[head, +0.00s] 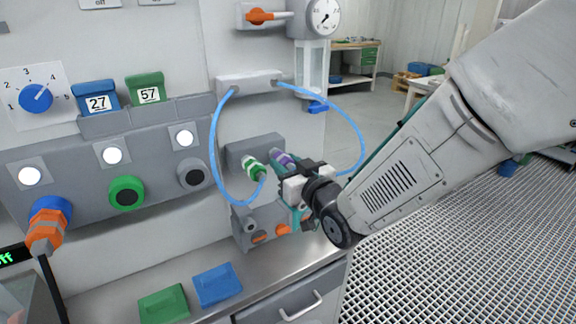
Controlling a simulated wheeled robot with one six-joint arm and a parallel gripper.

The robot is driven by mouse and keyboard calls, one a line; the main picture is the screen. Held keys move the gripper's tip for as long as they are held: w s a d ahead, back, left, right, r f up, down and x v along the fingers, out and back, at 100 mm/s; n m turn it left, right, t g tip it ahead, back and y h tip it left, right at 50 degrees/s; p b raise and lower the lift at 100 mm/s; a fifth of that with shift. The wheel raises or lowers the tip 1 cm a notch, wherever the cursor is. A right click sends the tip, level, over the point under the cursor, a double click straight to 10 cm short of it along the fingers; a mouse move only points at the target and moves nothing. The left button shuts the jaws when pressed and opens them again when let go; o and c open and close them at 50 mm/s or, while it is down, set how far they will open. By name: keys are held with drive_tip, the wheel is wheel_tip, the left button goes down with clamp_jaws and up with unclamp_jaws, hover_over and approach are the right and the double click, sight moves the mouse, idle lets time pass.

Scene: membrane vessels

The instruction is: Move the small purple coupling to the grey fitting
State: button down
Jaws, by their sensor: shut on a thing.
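The small purple coupling (283,159) sticks out past the jaws of my gripper (291,182), which is shut on it, in front of the upper grey block (250,149). Its tip points up and left; whether it touches the block cannot be told. A green and white coupling (253,168) on a blue hose sits just left of it at the same block. A grey round fitting (250,226) shows on the lower grey block (241,240), below and left of my gripper. My gripper hides part of both blocks and the back of the purple coupling.
Blue hoses (213,145) loop from an upper bracket (248,80) on both sides of my gripper. Orange parts (259,237) sit on the lower block. Green (163,304) and blue (217,285) pads lie on the steel counter (110,294). Open floor lies right.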

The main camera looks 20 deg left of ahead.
drive_tip(key=c, duration=0.9)
unclamp_jaws()
drive_tip(key=v, duration=0.7)
drive_tip(key=shift+s+d, duration=0.25)
drive_tip(key=shift+d, duration=0.05)
